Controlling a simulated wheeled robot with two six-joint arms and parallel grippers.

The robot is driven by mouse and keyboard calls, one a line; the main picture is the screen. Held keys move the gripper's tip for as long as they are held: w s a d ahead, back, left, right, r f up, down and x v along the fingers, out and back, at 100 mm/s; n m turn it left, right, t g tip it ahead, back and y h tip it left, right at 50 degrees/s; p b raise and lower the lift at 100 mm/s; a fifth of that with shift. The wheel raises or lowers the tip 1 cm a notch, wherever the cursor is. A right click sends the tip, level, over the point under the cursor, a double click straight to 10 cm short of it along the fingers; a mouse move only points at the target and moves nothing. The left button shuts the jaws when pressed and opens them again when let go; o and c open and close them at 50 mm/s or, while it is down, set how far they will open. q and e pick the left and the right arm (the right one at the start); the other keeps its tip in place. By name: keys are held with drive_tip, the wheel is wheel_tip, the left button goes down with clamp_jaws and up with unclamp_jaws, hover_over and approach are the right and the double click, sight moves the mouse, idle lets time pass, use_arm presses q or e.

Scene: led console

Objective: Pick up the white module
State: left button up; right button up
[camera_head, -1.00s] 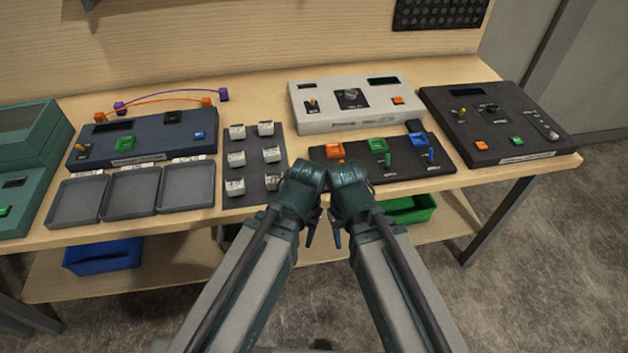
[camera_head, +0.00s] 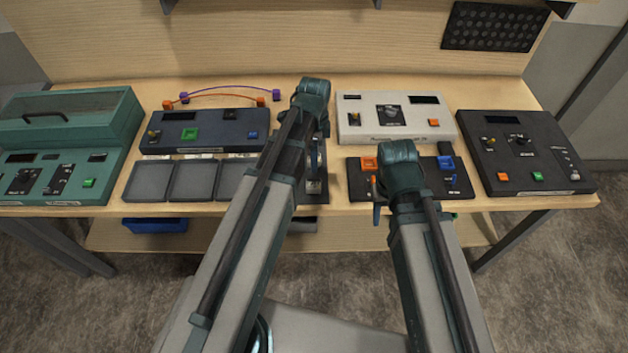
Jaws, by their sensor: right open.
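A white module (camera_head: 313,187) shows at the front of the dark pad (camera_head: 312,198), just right of my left arm. The rest of the pad and any other modules on it are mostly hidden behind that arm. My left gripper (camera_head: 314,157) hangs over the pad, largely hidden by its own arm; its jaws cannot be made out. My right gripper (camera_head: 377,212) is open and hangs at the front edge of the dark panel with coloured blocks, apart from the white module.
The dark panel (camera_head: 356,190) and the light console (camera_head: 395,138) stand right of the pad. A black console (camera_head: 530,165) is farther right. Grey trays (camera_head: 192,182), a dark blue console (camera_head: 225,130) and a teal case (camera_head: 70,120) are on the left.

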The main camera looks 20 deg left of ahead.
sight(314, 184)
use_arm(q)
drive_tip(key=shift+f+b, duration=4.4)
drive_tip(key=shift+b, duration=0.05)
drive_tip(key=f+b, duration=0.5)
drive_tip(key=shift+s+f, duration=0.1)
drive_tip(key=shift+s, duration=0.25)
clamp_jaws()
